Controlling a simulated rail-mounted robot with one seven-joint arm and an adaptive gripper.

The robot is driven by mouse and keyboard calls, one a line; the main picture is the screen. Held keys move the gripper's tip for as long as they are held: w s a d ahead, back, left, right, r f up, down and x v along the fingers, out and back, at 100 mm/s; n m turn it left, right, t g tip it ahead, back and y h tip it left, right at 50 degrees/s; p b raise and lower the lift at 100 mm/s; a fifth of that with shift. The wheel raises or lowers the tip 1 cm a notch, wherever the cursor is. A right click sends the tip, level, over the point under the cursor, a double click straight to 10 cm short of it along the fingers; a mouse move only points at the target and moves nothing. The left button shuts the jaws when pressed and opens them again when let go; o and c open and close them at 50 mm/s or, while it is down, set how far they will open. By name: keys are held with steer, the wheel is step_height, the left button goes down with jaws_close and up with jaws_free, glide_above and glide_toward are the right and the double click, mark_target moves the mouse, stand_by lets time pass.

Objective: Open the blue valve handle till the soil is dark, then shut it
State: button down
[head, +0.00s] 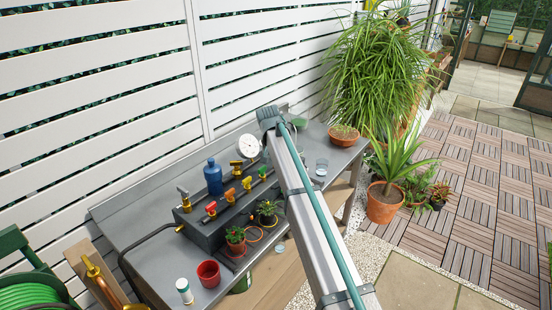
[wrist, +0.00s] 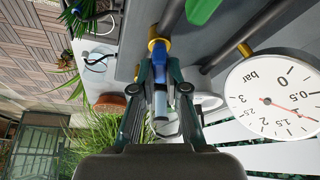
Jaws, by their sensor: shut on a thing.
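In the wrist view my gripper (wrist: 159,76) is shut on the blue valve handle (wrist: 160,58), with a finger on either side. A brass fitting (wrist: 158,44) shows just beyond the handle. In the head view my own arm covers the gripper and the blue handle. Two small potted plants stand at the front of the dark manifold, one in a terracotta pot (head: 235,246) and one in a dark pot (head: 267,220). Their soil is too small to judge for darkness. I cannot tell which pot the blue valve feeds.
Red (head: 211,208), orange (head: 230,195) and green (head: 263,172) handles line the manifold beside my arm. A pressure gauge (wrist: 273,98) is close to my gripper. A blue bottle (head: 213,177), a red cup (head: 208,273) and a white jar (head: 184,290) stand on the bench.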

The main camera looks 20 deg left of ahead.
steer(key=shift+m+h+b, duration=0.5)
steer(key=shift+m+h, duration=0.3)
steer(key=shift+m, duration=1.4)
steer(key=c, duration=1.2)
jaws_free()
steer(key=shift+a, duration=0.1)
steer(key=v, duration=1.2)
steer(key=shift+w, duration=0.15)
